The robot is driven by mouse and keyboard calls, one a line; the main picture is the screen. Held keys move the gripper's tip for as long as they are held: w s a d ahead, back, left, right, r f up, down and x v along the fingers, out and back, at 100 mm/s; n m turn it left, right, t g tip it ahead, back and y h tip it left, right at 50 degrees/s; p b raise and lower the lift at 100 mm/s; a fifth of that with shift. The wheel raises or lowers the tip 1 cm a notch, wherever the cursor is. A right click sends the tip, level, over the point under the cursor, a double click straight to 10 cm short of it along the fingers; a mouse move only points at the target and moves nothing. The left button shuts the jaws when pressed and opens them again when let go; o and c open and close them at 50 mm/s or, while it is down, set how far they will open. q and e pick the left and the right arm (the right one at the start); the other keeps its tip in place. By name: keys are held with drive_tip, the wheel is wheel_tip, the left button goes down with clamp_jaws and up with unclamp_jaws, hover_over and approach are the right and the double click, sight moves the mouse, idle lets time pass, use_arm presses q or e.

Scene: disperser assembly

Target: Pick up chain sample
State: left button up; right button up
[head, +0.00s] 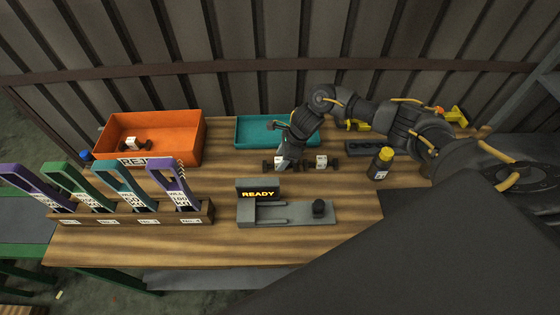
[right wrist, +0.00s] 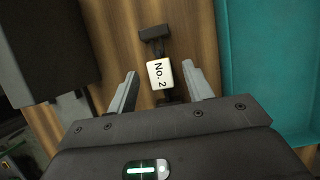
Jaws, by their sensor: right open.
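A chain sample (right wrist: 160,75) with dark ends and a white block marked "No. 2" lies on the wooden table. In the head view this sample (head: 268,165) is partly hidden by my right gripper (head: 284,163). In the right wrist view the open fingers of my right gripper (right wrist: 162,78) stand on either side of the white block, with visible gaps. A second chain sample (head: 321,161) with a white block lies just right of the gripper. Another (head: 130,143) lies in the orange bin. My left gripper is not in view.
The orange reject bin (head: 190,140) stands at the back left, a teal tray (head: 243,130) behind the gripper. A grey station reading "READY" (head: 290,215) is in front. A rack with several coloured handles (head: 130,219) is at left. A yellow-capped bottle (head: 380,165) stands at right.

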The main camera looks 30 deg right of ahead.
drive_tip(key=shift+x, duration=0.95)
clamp_jaws()
drive_tip(key=shift+w, duration=0.1)
drive_tip(key=shift+r, duration=0.15)
